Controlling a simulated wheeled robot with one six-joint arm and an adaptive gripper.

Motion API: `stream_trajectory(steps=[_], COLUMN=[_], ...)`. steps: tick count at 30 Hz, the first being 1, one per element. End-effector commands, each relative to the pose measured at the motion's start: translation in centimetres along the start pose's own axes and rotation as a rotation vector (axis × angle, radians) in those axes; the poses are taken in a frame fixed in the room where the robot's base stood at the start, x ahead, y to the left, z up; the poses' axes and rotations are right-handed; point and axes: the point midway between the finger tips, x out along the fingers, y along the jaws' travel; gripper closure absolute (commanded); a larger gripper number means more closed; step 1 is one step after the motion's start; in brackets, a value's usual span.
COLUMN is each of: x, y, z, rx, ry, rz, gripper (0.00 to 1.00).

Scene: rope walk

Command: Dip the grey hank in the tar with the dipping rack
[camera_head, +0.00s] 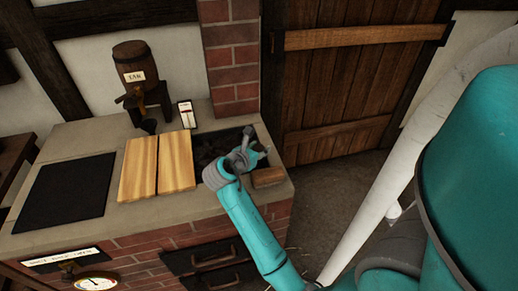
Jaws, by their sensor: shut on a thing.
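My gripper (254,153) is at the end of my teal arm, over the dark open trough (208,141) at the right end of the brick-and-stone counter. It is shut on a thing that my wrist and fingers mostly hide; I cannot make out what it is. A tan wooden piece (268,177) shows just below the gripper at the trough's near right edge. I cannot tell whether it belongs to the dipping rack. The grey hank cannot be made out. A dark barrel (130,55) labelled as tar stands on a stand at the back of the counter.
Two pale wooden boards (157,167) lie left of the trough, and a black slab (65,190) lies further left. A small card (186,114) stands behind the boards. A brick pillar (231,60) and a plank door (340,85) are behind. A gauge (94,283) is on the counter's front.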

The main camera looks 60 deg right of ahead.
Motion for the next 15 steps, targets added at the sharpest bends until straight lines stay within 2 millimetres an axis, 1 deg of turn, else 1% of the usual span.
stream_trajectory(steps=[2,9,12,15], x=[-0.3,-2.4,-3.1,-3.4], y=[0.1,0.1,0.1,0.0], z=[0.9,6.1,7.6,8.2], rx=[0.003,0.009,0.006,0.004], ry=[-0.002,-0.006,-0.005,-0.003], rz=[0.001,0.002,0.002,0.001], gripper=[1.00,1.00,1.00,1.00])
